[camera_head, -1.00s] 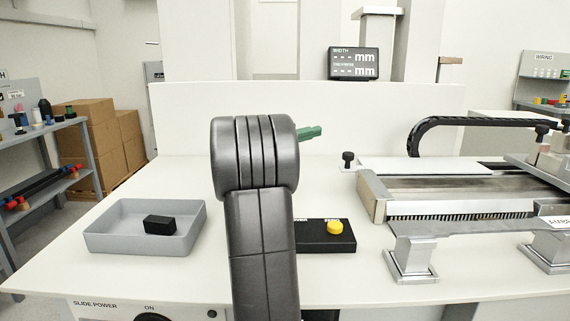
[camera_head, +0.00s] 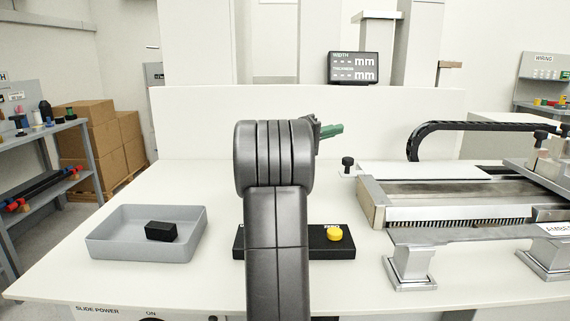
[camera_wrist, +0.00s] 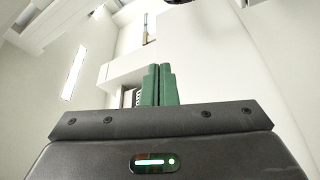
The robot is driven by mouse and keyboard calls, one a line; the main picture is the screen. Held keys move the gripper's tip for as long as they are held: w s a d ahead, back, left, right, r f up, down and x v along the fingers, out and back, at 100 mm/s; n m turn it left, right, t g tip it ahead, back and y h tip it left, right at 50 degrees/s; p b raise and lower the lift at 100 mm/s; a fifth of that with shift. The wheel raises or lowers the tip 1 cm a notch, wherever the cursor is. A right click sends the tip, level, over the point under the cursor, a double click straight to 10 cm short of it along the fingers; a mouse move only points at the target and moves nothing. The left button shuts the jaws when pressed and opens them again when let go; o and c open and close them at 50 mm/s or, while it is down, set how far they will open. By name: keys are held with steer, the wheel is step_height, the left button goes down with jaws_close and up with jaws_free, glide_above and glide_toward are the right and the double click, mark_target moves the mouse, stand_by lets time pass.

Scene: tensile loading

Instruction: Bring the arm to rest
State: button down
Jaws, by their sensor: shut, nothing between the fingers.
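My gripper (camera_head: 333,131) shows in the head view as green fingertips jutting to the right from behind my dark arm, above the white table (camera_head: 120,285). In the wrist view the two green fingers (camera_wrist: 159,86) stand side by side, shut, with nothing between them. The gripper is raised and touches nothing. My arm stands upright in the middle of the head view and hides part of the black button box (camera_head: 345,250).
A grey tray (camera_head: 107,250) holding a black block (camera_head: 161,231) is at the left. The button box carries a yellow button (camera_head: 334,233). A metal slide machine (camera_head: 440,210) with a black cable chain (camera_head: 480,126) fills the right. A display (camera_head: 353,67) stands behind.

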steer(key=w+f+n+y+p, duration=0.1)
steer(key=w+n+p, duration=0.3)
steer(key=p, duration=1.6)
steer(key=w, duration=0.3)
steer(key=shift+n+y+p, duration=0.3)
steer(key=shift+y, duration=0.1)
steer(key=shift+w+f, duration=0.1)
steer(key=shift+f, duration=0.1)
